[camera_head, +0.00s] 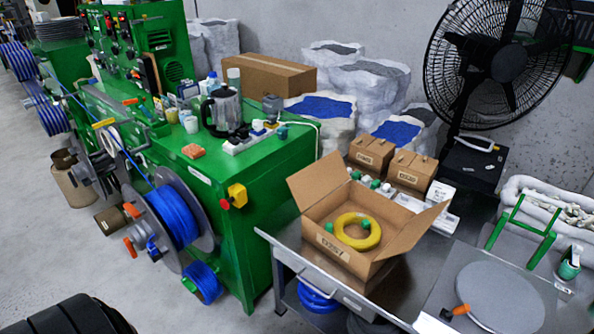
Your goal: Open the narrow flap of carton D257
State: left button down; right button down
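The carton (350,262), with a label that seems to read D257, stands on the grey metal table. Its top is open. One flap (318,182) stands raised at the back left, and another (415,232) leans outward at the right. I cannot make out the state of the other flaps clearly. A coiled yellow cable (345,243) with green ends lies inside. Neither of my grippers is in view.
Two smaller closed cartons (371,153) (412,171) and small green-capped items stand behind. A round grey disc (499,297) lies at the right of the metal table (283,238). A green machine (253,190) is at the left, a large black fan (503,62) at the back right.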

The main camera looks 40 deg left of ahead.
aim_at(311, 184)
jog(key=i+j, duration=0.2)
jog(key=j, duration=0.2)
jog(key=i+j, duration=0.2)
jog(key=j, duration=0.2)
jog(key=i+j, duration=0.2)
jog(key=j, duration=0.25)
